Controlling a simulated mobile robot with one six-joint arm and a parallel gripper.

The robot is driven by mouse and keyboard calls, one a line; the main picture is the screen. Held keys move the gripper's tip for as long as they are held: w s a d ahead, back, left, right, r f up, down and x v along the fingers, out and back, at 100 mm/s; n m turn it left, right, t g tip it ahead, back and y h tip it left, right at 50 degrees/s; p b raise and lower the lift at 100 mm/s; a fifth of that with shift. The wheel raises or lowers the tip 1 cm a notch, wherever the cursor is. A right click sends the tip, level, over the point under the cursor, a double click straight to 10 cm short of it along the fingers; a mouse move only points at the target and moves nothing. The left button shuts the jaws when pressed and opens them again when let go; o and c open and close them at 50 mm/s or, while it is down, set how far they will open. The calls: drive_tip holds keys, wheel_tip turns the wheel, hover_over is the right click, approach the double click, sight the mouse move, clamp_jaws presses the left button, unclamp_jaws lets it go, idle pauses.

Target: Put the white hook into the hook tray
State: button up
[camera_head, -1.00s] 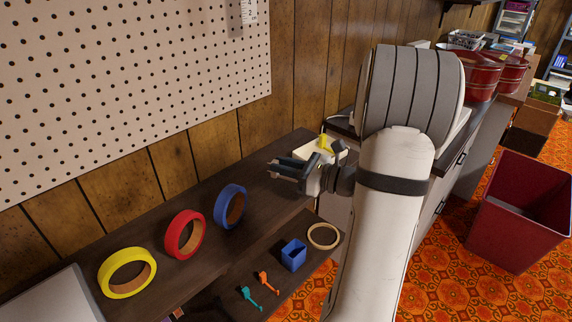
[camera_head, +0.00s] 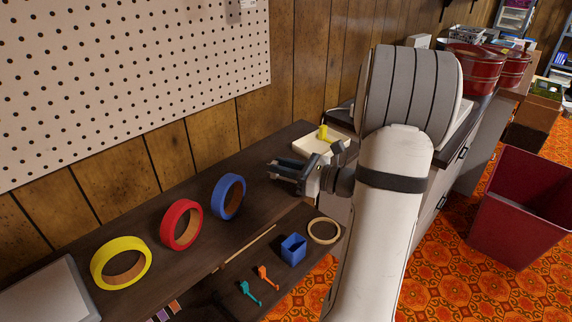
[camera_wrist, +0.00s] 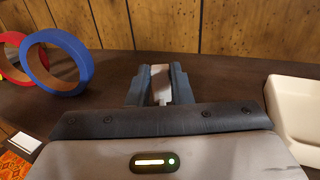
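The white hook (camera_wrist: 160,82) shows in the wrist view as a pale piece filling the gap between the two dark fingers of my gripper (camera_wrist: 159,72). The fingers look closed on its sides. In the head view my gripper (camera_head: 281,168) is over the wooden table, left of and nearer than the tray; the hook cannot be made out there. The hook tray (camera_head: 308,142) is a shallow cream tray at the table's far right end, with a yellow piece (camera_head: 323,132) in it. The tray's near side (camera_wrist: 297,112) shows at the right of the wrist view.
Blue (camera_head: 229,197), red (camera_head: 181,225) and yellow (camera_head: 121,263) rings stand along the table to the left. A lower shelf holds a blue cup (camera_head: 293,250), a tan ring (camera_head: 324,231), an orange hook (camera_head: 268,278) and a teal hook (camera_head: 249,292). A wood-panelled wall is behind.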

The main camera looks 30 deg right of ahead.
drive_tip(key=o, duration=0.5)
drive_tip(key=p+v, duration=0.1)
drive_tip(key=v, duration=0.6)
drive_tip(key=shift+s+d, duration=0.25)
drive_tip(key=shift+s, duration=0.05)
